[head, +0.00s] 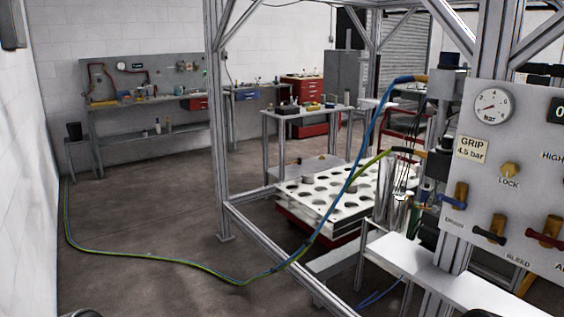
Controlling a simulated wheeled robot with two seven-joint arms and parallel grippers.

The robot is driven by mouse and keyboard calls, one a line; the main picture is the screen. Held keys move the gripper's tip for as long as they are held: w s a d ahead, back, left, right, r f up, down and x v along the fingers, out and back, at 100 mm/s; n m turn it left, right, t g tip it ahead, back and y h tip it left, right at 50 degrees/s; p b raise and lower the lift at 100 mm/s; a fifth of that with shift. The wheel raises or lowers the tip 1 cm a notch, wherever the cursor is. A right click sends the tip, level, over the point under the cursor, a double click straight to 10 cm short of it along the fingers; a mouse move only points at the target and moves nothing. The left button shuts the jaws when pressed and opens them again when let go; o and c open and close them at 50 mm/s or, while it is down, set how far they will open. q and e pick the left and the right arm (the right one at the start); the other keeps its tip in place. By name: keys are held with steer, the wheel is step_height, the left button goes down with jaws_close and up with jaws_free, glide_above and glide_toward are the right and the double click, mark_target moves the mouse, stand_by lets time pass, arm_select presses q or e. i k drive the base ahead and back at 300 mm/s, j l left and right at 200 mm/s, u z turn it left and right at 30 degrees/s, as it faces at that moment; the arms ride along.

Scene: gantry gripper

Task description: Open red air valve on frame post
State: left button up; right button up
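The red air valve (546,240) is at the far right of the head view, low on a grey panel (500,185) by the frame post (490,60). It has a brass body and a red lever lying roughly crosswise. Its label is cut off by the right edge and begins with "A". Neither gripper shows; only small dark shapes touch the bottom edge.
A white shelf (440,280) juts out below the panel. A white tray with round holes (325,205) stands inside the metal frame. A blue and green hose (150,256) runs over the floor and up to the post. Open floor lies at left, with workbenches behind.

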mark_target(530, 233)
steer(key=z, duration=1.5)
steer(key=l+u, duration=0.15)
steer(key=u, duration=0.25)
steer(key=l+u, duration=0.2)
steer(key=u, duration=0.25)
steer(key=l+u, duration=0.1)
steer(key=l, duration=0.3)
steer(key=k+l+u, duration=0.15)
steer(key=l, duration=0.25)
steer(key=k+l+u, duration=0.1)
steer(key=l, duration=0.3)
steer(key=k+l+u, duration=0.15)
steer(key=l, duration=0.25)
steer(key=k+l+u, duration=0.1)
steer(key=l, duration=0.25)
